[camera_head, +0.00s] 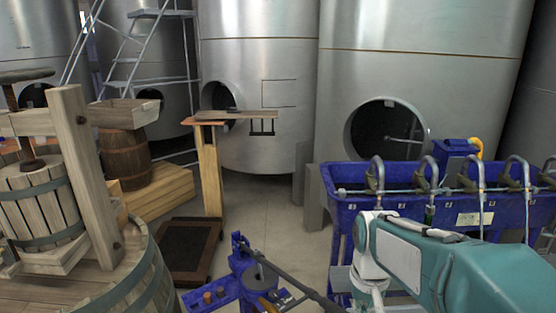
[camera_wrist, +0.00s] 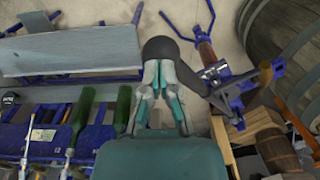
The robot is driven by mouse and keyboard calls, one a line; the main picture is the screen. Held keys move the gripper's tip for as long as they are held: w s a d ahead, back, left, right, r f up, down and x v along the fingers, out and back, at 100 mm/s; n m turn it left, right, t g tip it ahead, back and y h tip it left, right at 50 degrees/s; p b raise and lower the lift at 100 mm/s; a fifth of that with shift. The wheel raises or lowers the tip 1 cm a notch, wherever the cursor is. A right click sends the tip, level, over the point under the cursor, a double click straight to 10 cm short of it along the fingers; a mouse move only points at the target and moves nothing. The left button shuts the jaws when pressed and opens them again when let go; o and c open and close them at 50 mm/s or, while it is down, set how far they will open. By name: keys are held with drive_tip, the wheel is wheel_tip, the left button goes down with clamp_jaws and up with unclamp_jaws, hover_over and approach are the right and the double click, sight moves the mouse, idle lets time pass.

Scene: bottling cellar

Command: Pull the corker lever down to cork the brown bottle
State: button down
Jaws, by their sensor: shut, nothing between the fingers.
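The blue corker (camera_head: 252,280) stands at the bottom centre of the head view, partly cut off by the frame. It also shows in the wrist view (camera_wrist: 235,90) on splayed blue legs. Its dark lever (camera_head: 305,290) slants down to the right toward my arm. In the wrist view the lever ends in a dark round knob (camera_wrist: 160,48). A brown shape (camera_wrist: 206,52), possibly the brown bottle, shows at the corker. My gripper (camera_wrist: 159,68) is shut and empty, its fingertips right at the knob; I cannot tell whether they touch. The head view does not show the fingers.
A blue bottle filler (camera_head: 350,195) with several spouts stands at the right. Green bottles (camera_wrist: 84,110) show by it in the wrist view. A wooden press (camera_head: 45,210) stands on a large barrel (camera_head: 150,270) at the left. Steel tanks (camera_head: 260,100) line the back.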

drive_tip(key=shift+s+d+f, duration=0.1)
drive_tip(key=shift+s+f, duration=0.05)
drive_tip(key=shift+f, duration=0.55)
drive_tip(key=shift+s+d+f, duration=0.1)
drive_tip(key=shift+s+f, duration=0.05)
drive_tip(key=shift+f, duration=0.5)
drive_tip(key=shift+f, duration=0.15)
drive_tip(key=shift+s+d+f, duration=0.1)
drive_tip(key=shift+s+f, duration=0.1)
drive_tip(key=shift+f, duration=1)
drive_tip(key=shift+f, duration=0.15)
drive_tip(key=shift+s+d+f, duration=0.1)
drive_tip(key=shift+f, duration=0.55)
drive_tip(key=shift+s+d+f, duration=0.1)
drive_tip(key=shift+f, duration=0.5)
drive_tip(key=shift+s+f, duration=0.1)
drive_tip(key=shift+f, duration=1.3)
